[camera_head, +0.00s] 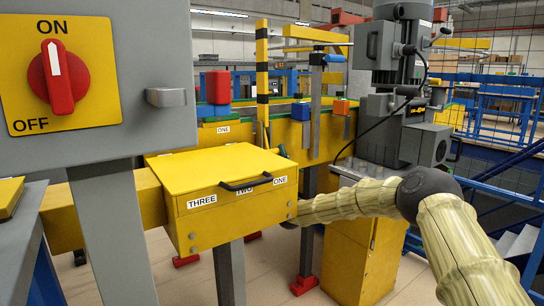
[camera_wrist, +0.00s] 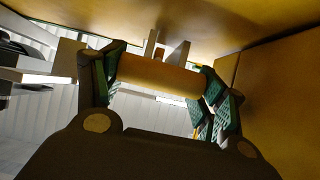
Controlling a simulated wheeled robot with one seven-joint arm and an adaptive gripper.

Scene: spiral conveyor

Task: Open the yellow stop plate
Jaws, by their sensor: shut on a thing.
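In the wrist view my gripper (camera_wrist: 160,78) has its green-padded fingers at the two ends of a short yellow-orange bar (camera_wrist: 158,75), shut on it. A grey bracket (camera_wrist: 167,47) shows just behind the bar, beneath a broad yellow surface (camera_wrist: 215,18). I cannot tell for sure whether the bar belongs to the yellow stop plate. In the head view my arm reaches in from the right to the side of the yellow box (camera_head: 235,178), which hides my gripper almost fully. The box has a dark handle and labels THREE, TWO and ONE; its lid lies flat.
A grey panel (camera_head: 115,125) with a red ON/OFF knob (camera_head: 58,77) stands at the left. Red and blue blocks (camera_head: 216,95) sit on the conveyor behind the box. A grey machine (camera_head: 397,95) stands behind my arm, with blue railing (camera_head: 500,115) at the right.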

